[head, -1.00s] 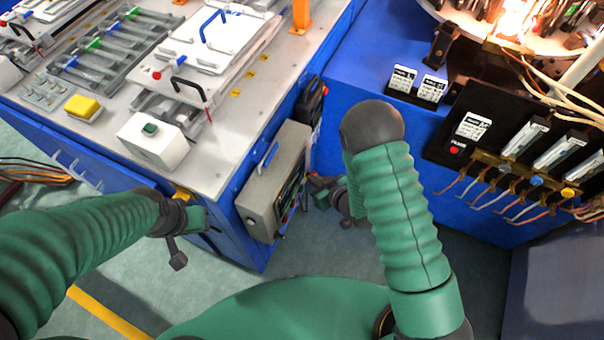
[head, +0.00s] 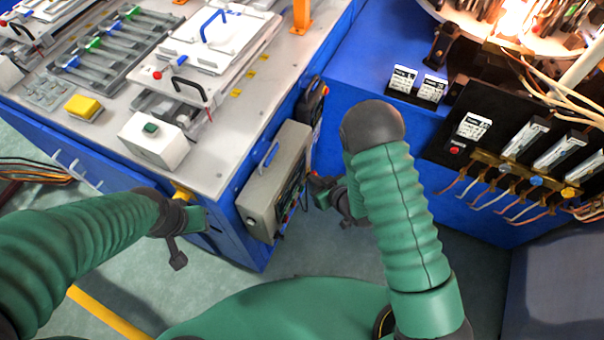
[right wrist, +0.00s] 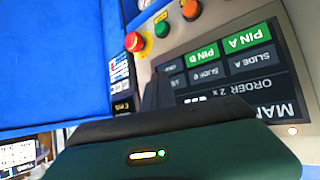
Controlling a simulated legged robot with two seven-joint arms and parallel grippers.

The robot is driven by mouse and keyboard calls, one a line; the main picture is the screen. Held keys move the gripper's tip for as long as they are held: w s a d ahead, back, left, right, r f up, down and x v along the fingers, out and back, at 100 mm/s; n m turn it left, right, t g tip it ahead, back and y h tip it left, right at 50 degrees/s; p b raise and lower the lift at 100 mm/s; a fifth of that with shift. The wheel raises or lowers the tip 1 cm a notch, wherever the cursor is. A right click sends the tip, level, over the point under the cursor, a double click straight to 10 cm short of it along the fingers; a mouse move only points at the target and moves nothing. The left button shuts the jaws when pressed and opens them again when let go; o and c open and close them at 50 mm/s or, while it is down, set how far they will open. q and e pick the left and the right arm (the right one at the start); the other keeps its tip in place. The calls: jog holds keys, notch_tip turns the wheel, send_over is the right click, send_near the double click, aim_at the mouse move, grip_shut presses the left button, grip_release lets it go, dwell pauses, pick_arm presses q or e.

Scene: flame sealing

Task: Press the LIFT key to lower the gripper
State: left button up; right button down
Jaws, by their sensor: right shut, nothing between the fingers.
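The grey control box (head: 265,190) hangs on the side of the blue-sided bench, its panel facing right and seen edge-on in the head view. In the right wrist view its panel (right wrist: 285,45) appears upside down, with green PIN A and PIN B tiles, dark SLIDE tiles and round buttons. I cannot make out a key marked LIFT. My right gripper (head: 323,188) is shut and empty, just right of the box, partly behind my right forearm. Its dark fingers (right wrist: 155,92) reach in front of the panel; contact is unclear. My left gripper (head: 188,238) hangs by the bench front, its jaws unclear.
The bench top (head: 215,155) carries a white box with a green button (head: 153,140), a yellow block (head: 84,107) and fixtures. A blue machine (head: 345,75) with glowing burners stands right. A red emergency button (right wrist: 134,41) sits on the panel's edge. Green floor lies between.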

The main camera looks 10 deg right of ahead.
dwell(0.4)
jog(key=shift+w+a, duration=0.2)
jog(key=shift+a, duration=0.15)
jog(key=shift+w+a, duration=0.2)
jog(key=shift+a, duration=0.1)
dwell(0.7)
jog(key=shift+s+d, duration=0.1)
jog(key=shift+d, duration=0.05)
jog(key=shift+s+d, duration=0.35)
jog(key=shift+d, duration=0.15)
jog(key=s+d, duration=0.2)
jog(key=d, duration=0.2)
jog(key=shift+s+d, duration=0.1)
jog(key=shift+s, duration=0.3)
jog(key=shift+r, duration=0.1)
dwell(0.4)
